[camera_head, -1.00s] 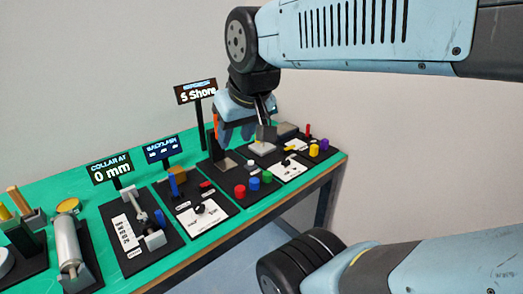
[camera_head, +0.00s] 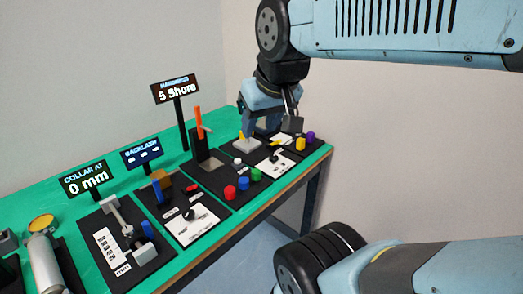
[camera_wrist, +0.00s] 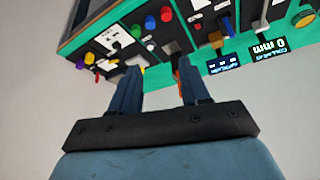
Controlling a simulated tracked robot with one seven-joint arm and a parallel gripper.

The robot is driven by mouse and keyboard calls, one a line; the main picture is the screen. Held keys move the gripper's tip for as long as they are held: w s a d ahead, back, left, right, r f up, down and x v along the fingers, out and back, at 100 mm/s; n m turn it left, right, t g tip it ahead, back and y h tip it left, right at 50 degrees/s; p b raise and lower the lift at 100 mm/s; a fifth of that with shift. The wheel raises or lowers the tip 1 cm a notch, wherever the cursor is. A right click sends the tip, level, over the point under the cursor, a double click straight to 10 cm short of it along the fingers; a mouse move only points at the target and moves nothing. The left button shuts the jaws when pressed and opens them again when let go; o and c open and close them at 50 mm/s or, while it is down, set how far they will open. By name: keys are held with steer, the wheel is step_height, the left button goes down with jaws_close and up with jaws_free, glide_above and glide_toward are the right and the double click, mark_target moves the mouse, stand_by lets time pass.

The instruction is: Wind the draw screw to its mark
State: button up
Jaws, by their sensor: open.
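The collar fixture is a black base (camera_head: 93,222) at the left of the bench in the head view. It carries a grey screw-like part (camera_head: 117,213), a grey block (camera_head: 145,254), a small blue part (camera_head: 147,229) and a white scale plate (camera_head: 109,254). Its display (camera_head: 86,180) reads "COLLAR AT 0 mm" and shows upside down in the wrist view (camera_wrist: 268,47).
A hardness station with an orange-topped post (camera_head: 198,122) and display (camera_head: 175,90) reads "5 Shore". A backlash panel (camera_head: 200,222) stands beside the collar fixture. Red, blue and green knobs (camera_head: 243,183) line the front. A grey roller (camera_head: 45,266) is at far left.

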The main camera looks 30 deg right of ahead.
steer(key=o, duration=0.3)
steer(key=shift+w+d, duration=0.15)
steer(key=shift+w, duration=0.3)
steer(key=n+g, duration=0.6)
steer(key=n, duration=0.9)
glide_above(273, 157)
step_height(273, 157, down, 16)
step_height(273, 157, down, 13)
steer(key=shift+w+f, duration=0.1)
steer(key=shift+f, duration=0.05)
steer(key=shift+c, duration=0.3)
